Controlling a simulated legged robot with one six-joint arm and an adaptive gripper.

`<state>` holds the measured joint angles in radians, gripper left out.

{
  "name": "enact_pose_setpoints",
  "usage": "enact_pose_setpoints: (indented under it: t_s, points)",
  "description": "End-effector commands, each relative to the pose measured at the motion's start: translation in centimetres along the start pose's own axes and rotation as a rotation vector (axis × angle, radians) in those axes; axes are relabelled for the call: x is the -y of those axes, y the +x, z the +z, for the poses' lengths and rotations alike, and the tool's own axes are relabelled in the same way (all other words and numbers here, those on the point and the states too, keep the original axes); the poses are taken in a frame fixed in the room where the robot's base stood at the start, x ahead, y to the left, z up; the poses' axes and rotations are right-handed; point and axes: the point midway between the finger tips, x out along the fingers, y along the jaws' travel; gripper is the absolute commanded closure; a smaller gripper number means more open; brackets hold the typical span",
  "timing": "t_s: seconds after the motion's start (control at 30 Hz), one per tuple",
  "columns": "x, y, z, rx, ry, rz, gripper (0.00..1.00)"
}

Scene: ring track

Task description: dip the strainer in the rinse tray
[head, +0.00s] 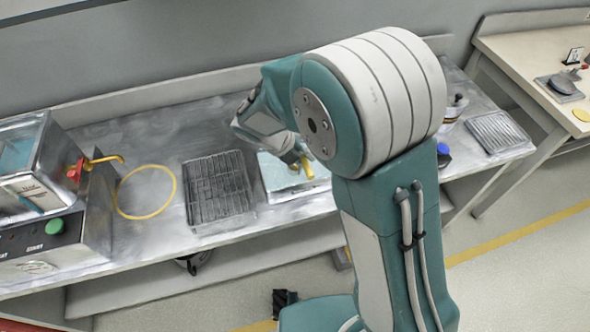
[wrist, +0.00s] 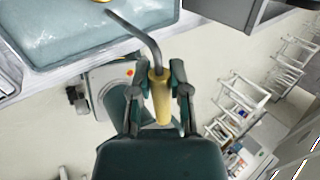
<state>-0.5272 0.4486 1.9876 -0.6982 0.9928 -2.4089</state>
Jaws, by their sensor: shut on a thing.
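My gripper (wrist: 160,82) is shut on the strainer's yellow handle (wrist: 158,105) in the wrist view. The strainer's bent grey rod runs up and left from the handle, over the near rim of the pale-blue rinse tray (wrist: 52,40). A bit of yellow shows at the top edge there, cut off, and I cannot tell what it is. In the head view the rinse tray (head: 275,182) stands on the metal bench, partly behind my arm. My gripper (head: 300,163) is over it, with the yellow handle (head: 308,168) showing. The strainer's head is hidden; I cannot tell whether it touches the water.
A wire-rack tray (head: 218,188) stands left of the rinse tray, then a yellow ring (head: 145,192) lies on the bench. A machine with a red-and-yellow tap (head: 97,163) is at the far left. Another rack (head: 495,131) is at the bench's right end.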

Motion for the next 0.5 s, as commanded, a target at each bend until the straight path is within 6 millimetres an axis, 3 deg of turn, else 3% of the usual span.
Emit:
enact_pose_setpoints:
  t_s: [0.5]
  points:
    - [1.6, -2.5, 0.1, 0.002, 0.001, 0.0, 1.0]
